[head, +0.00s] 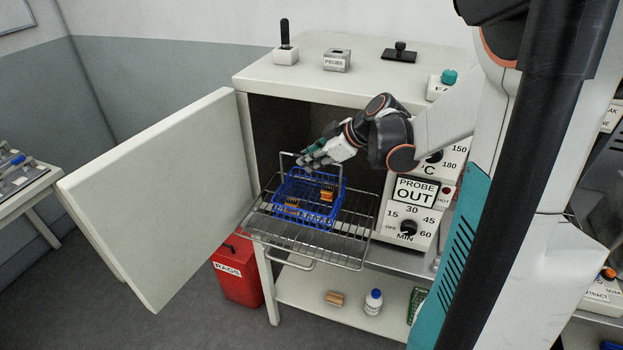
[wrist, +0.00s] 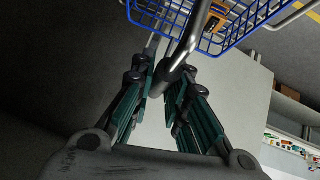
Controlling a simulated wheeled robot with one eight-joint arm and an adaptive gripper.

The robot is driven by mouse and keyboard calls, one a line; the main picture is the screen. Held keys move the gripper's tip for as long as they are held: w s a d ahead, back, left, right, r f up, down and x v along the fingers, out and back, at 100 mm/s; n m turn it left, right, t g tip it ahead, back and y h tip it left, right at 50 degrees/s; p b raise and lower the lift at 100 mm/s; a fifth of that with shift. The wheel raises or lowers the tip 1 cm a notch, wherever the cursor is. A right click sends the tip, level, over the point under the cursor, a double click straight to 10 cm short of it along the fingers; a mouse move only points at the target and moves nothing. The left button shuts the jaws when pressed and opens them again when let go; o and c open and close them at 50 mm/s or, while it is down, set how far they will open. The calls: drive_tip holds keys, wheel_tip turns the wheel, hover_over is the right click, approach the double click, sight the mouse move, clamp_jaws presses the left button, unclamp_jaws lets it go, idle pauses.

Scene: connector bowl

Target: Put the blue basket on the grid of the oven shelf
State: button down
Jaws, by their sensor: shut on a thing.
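The blue wire basket (head: 311,203) is at the pulled-out grid shelf (head: 350,246) of the oven, with orange-and-dark connectors (head: 327,192) in it. Whether it rests on the grid or hangs just above it, I cannot tell. My gripper (head: 309,160) is at the basket's raised metal handle, at the oven's open mouth. In the wrist view my gripper (wrist: 168,82) has its fingers around the handle bar (wrist: 184,55), and the blue basket (wrist: 160,14) shows beyond, at the top. Part of the handle is hidden by the fingers.
The oven door (head: 165,195) stands wide open at left. The control panel (head: 412,200) is close right of the grid. Tools stand on the oven top (head: 365,60). A red rags bin (head: 237,272) and a lower shelf with a bottle (head: 373,301) are below.

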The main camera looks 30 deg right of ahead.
wheel_tip(320, 180, down, 4)
drive_tip(key=b, duration=0.3)
drive_tip(key=shift+f, duration=0.15)
drive_tip(key=c, duration=2)
unclamp_jaws()
drive_tip(key=shift+f, duration=0.1)
drive_tip(key=o, duration=0.4)
drive_tip(key=shift+o, duration=0.2)
drive_tip(key=p+v, duration=0.3)
drive_tip(key=v, duration=0.9)
